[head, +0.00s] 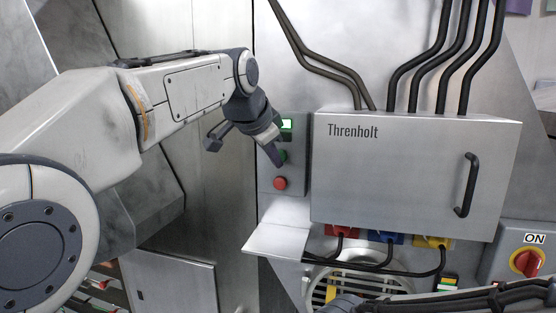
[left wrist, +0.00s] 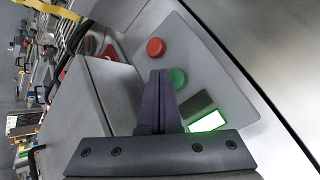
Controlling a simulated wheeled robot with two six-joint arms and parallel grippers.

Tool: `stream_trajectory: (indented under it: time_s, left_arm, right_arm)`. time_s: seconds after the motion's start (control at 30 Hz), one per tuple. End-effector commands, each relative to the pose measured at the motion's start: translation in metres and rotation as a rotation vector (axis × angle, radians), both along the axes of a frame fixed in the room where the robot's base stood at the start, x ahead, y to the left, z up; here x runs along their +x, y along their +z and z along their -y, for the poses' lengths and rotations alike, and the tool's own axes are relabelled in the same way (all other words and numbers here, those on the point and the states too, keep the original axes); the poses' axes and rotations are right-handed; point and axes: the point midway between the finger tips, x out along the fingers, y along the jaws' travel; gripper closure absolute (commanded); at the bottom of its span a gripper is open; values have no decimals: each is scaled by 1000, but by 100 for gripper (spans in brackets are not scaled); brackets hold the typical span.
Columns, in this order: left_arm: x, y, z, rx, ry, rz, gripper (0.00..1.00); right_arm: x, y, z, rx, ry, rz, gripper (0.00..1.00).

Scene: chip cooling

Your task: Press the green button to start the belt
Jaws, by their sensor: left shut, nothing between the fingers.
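The green button (head: 284,156) sits on a grey control panel (head: 267,187), partly covered by my left gripper (head: 276,161) in the head view. In the left wrist view the green button (left wrist: 179,78) shows just right of the shut, empty fingertips of my left gripper (left wrist: 160,73). The fingertips overlap the panel face close beside the button; I cannot tell whether they touch it. A small screen (head: 287,125) above the button is lit white and green. The belt cannot be made out. My right gripper is out of view.
A red button (head: 280,183) is just below the green one. A metal box marked Threnholt (head: 410,165) stands out right of the panel, with a black handle (head: 467,185). A metal ledge (head: 275,239) juts out below. A red rotary switch (head: 526,262) is far right.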

Motion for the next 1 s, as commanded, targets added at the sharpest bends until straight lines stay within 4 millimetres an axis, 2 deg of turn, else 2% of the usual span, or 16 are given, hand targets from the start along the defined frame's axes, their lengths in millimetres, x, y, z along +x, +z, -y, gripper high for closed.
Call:
stream_trajectory:
  time_s: [0.17,0.63,1.0]
  left_arm:
    - [-2,-1,-1,-1,0,1,100]
    - [-44,-1,-14,-1,-1,1,100]
    - [-48,0,-15,0,0,0,100]
  right_arm:
    - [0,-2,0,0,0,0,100]
    - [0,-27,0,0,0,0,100]
    - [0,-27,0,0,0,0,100]
